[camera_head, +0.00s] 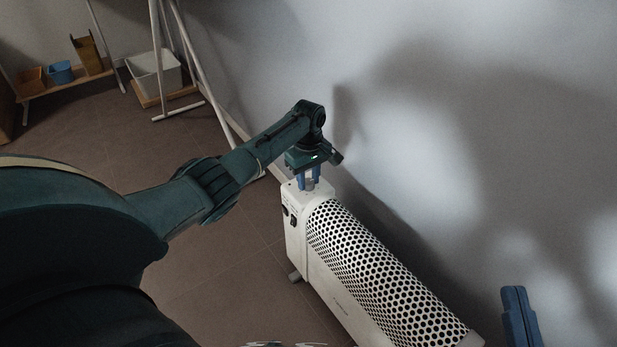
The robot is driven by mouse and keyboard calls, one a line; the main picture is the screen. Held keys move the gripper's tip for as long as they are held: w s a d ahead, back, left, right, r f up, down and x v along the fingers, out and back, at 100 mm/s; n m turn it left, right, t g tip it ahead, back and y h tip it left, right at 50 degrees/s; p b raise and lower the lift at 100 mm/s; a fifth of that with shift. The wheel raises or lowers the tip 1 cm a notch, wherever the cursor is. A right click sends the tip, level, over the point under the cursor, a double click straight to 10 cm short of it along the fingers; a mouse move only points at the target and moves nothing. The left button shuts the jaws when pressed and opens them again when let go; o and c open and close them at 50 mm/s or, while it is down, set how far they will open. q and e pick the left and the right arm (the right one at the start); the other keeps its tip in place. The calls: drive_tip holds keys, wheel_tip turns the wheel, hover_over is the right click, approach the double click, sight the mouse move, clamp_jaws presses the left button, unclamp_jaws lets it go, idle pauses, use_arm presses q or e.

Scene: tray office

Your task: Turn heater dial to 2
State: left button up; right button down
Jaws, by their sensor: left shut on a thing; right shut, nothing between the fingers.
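The white heater (330,265) stands on the floor along the wall, with a perforated top and a control end at the far left. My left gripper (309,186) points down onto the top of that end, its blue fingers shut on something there. The heater dial is hidden between or behind the fingers, so its setting cannot be read. My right gripper (515,291) shows only as blue fingers at the lower right, shut and empty, apart from the heater.
Dark switches (292,221) sit on the heater's end panel. A white bin (155,78) and a low shelf with a blue pot (60,72) stand at the far left, near white stand legs (201,75). The wall is close on the right. Brown floor (220,265) lies open to the left.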

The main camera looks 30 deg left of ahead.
drive_tip(key=shift+r, duration=0.15)
use_arm(q)
drive_tip(key=shift+r+m+p, duration=0.1)
drive_tip(key=shift+m+p, duration=0.5)
drive_tip(key=shift+p, duration=0.05)
drive_tip(key=m+p, duration=0.2)
drive_tip(key=m, duration=0.1)
drive_tip(key=m+p, duration=0.1)
drive_tip(key=m, duration=0.7)
drive_tip(key=shift+p, duration=0.4)
drive_tip(key=m, duration=0.3)
drive_tip(key=shift+m, duration=1.2)
use_arm(e)
drive_tip(key=shift+s+d+f+n+g+h, duration=0.2)
drive_tip(key=shift+d+f+n+g+h, duration=0.1)
drive_tip(key=shift+d+n+h, duration=0.25)
drive_tip(key=shift+r, duration=0.1)
drive_tip(key=shift+r, duration=0.1)
